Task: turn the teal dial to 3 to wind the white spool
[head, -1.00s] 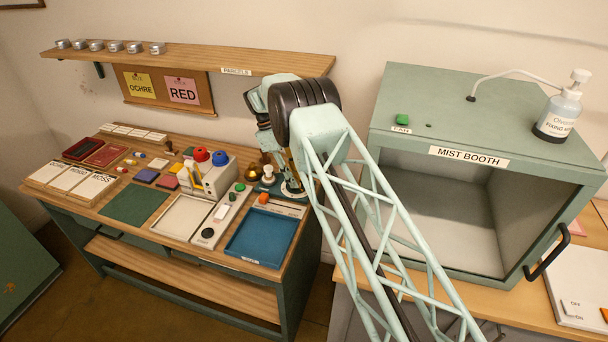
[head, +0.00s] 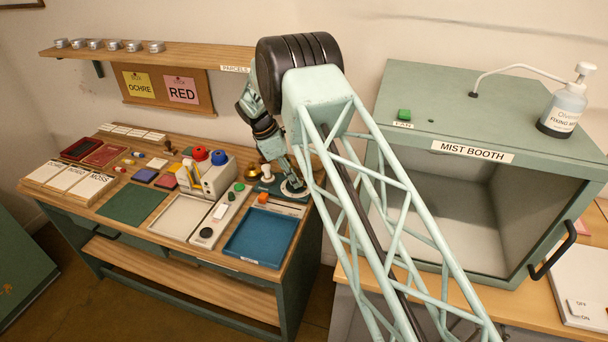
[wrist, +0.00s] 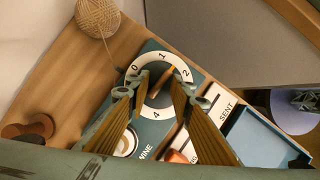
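The dial (wrist: 157,112) sits on a teal plate in the wrist view, with a white ring marked 0, 1, 2 and 4. The 3 is not visible; my right finger covers part of the ring. A thin brown pointer shows between my fingers, slanting toward the side between 1 and 2. My gripper (wrist: 161,84) is open over the dial, one finger on each side; I cannot tell whether they touch it. The white spool (wrist: 126,143) is partly hidden behind the left finger, by the TWINE lettering. In the head view the spool (head: 267,171) stands beside my gripper (head: 296,190).
A ball of twine (wrist: 97,14) lies beyond the plate. A blue tray (head: 262,238) and an orange-topped item (head: 263,198) are close in front. The mist booth (head: 470,175) stands on the right.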

